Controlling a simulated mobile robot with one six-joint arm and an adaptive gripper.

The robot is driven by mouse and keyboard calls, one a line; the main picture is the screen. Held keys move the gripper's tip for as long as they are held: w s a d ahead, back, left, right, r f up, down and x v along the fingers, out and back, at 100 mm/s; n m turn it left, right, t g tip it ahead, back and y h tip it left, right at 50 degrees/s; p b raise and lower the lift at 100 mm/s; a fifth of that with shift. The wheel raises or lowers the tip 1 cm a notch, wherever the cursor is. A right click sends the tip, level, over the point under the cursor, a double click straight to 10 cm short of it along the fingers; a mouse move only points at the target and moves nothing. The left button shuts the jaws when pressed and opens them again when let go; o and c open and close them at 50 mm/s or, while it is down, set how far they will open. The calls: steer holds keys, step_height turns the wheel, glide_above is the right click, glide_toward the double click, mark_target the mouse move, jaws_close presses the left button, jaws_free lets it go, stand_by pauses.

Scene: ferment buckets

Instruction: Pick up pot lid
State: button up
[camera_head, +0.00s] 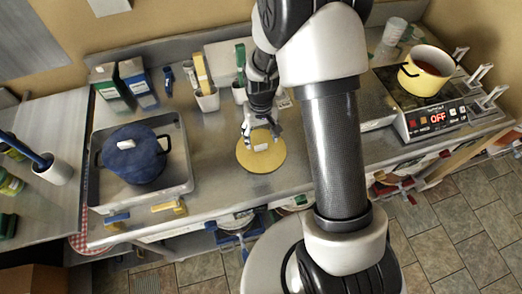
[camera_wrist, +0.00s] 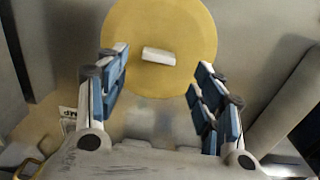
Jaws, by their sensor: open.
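The pot lid (camera_head: 268,163) is a flat yellow disc with a small white handle, lying on the metal counter in the middle of the head view. It also shows in the wrist view (camera_wrist: 185,32), with its white handle (camera_wrist: 159,56) near the disc's centre. My gripper (camera_head: 261,134) is over the lid. In the wrist view my gripper (camera_wrist: 160,76) is open, its blue-padded fingers on either side of the handle's line, with nothing between them. Whether the fingers touch the lid cannot be told.
A blue lidded pot (camera_head: 138,158) sits in a metal tray (camera_head: 183,165) at left. A yellow pot (camera_head: 415,84) stands on the stove (camera_head: 435,119) at right. Utensil cups (camera_head: 207,101) and boxes (camera_head: 109,85) stand behind. The counter around the lid is mostly clear.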

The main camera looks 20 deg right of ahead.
mark_target(261, 145)
steer(key=shift+d+f+b, duration=0.1)
steer(key=shift+f+b, duration=0.6)
steer(key=shift+f, duration=2.25)
steer(key=shift+c, duration=0.4)
steer(key=c, duration=1.1)
